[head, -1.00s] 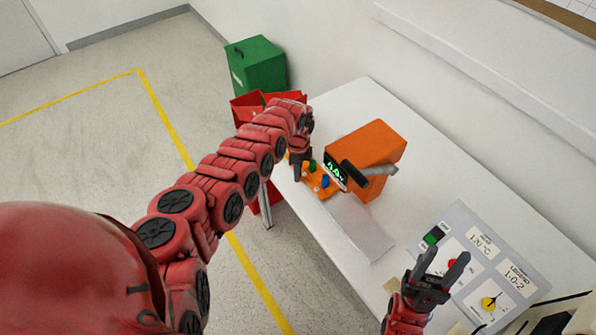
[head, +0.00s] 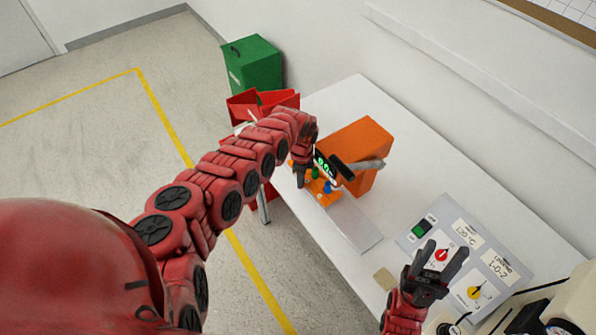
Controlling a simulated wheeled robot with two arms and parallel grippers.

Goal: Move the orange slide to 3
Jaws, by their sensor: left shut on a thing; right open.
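The orange slide (head: 322,196) is a flat piece with a green knob (head: 315,173) and a blue knob (head: 327,187) on it. It lies in front of the orange box (head: 362,150) with its lit green display (head: 321,164). My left gripper (head: 300,184) is shut at the slide's upper left end; its fingers hide what they grip. No scale numbers are legible by the slide. My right gripper (head: 439,258) is open and empty, over the front of the table by the control panel.
The grey control panel (head: 462,250) has a green switch, a red knob and a yellow knob. Red bins (head: 262,102) and a green box (head: 252,64) stand beyond the table.

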